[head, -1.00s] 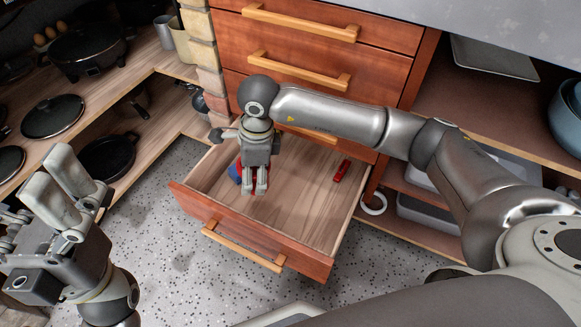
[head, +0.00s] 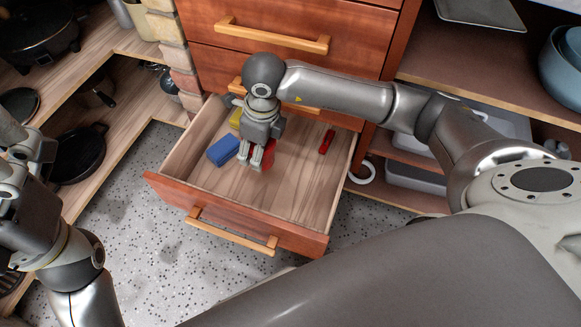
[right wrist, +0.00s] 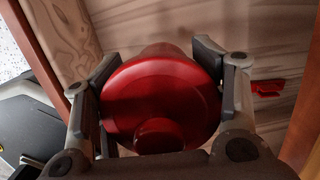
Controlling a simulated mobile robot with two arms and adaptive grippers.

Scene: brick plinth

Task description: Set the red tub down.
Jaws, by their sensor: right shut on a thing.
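The red tub (right wrist: 165,100) shows large in the right wrist view, a round red body with a smaller round knob on the near side. My right gripper (right wrist: 162,92) is shut on it, one finger on each side. In the head view the gripper (head: 257,160) points down inside the open drawer (head: 292,200), and a bit of the tub (head: 269,153) shows beside its fingers. I cannot tell whether the tub touches the drawer floor. My left gripper (head: 8,135) is cut off at the left edge, its fingers unclear.
A blue block (head: 223,149) lies left of the right gripper in the drawer, with a yellow thing (head: 236,118) behind it. A small red object (head: 326,141) lies near the drawer's right wall.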

